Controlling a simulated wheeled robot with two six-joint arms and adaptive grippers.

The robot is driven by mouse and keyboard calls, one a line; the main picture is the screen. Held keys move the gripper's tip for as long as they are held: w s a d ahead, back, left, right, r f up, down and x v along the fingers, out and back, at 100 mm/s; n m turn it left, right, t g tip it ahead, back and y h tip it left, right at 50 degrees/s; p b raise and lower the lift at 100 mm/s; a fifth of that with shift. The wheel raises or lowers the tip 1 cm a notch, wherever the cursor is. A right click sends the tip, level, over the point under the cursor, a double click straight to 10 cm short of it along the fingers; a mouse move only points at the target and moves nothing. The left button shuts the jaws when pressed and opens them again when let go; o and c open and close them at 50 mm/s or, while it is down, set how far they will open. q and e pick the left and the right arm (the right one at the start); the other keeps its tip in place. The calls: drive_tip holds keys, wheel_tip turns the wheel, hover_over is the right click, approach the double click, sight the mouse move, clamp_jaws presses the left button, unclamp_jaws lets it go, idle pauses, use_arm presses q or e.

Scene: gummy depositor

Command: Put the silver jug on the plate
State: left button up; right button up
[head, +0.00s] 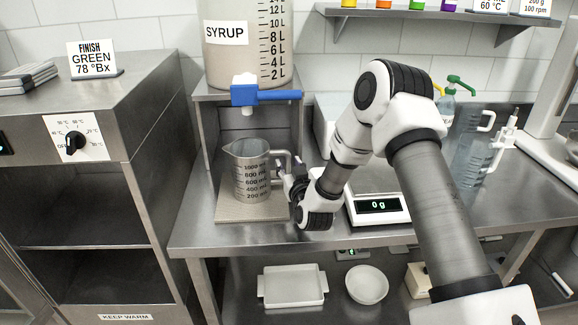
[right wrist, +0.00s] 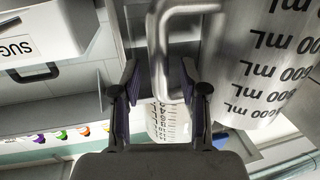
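The silver jug (head: 252,178), with dark volume marks, stands upright on a flat square panel (head: 226,212) below the syrup tap. I cannot tell whether this panel is the plate the task names. The jug's handle points right, and it also shows in the right wrist view (right wrist: 160,50). My right gripper (head: 283,176) is at the handle. In the right wrist view its fingers (right wrist: 161,92) stand apart on either side of the handle, with gaps visible. My left gripper is not in view.
A syrup tank (head: 246,45) with a blue tap (head: 262,95) is above the jug. A scale (head: 378,208) reading 0 g is right of my wrist. A clear jug (head: 472,150) stands farther right. A steel cabinet with a temperature knob (head: 75,142) is at left.

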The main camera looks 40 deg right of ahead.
drive_tip(key=shift+r, duration=0.1)
drive_tip(key=shift+s+r, duration=0.1)
drive_tip(key=b+v, duration=0.2)
drive_tip(key=v, duration=1)
idle(0.7)
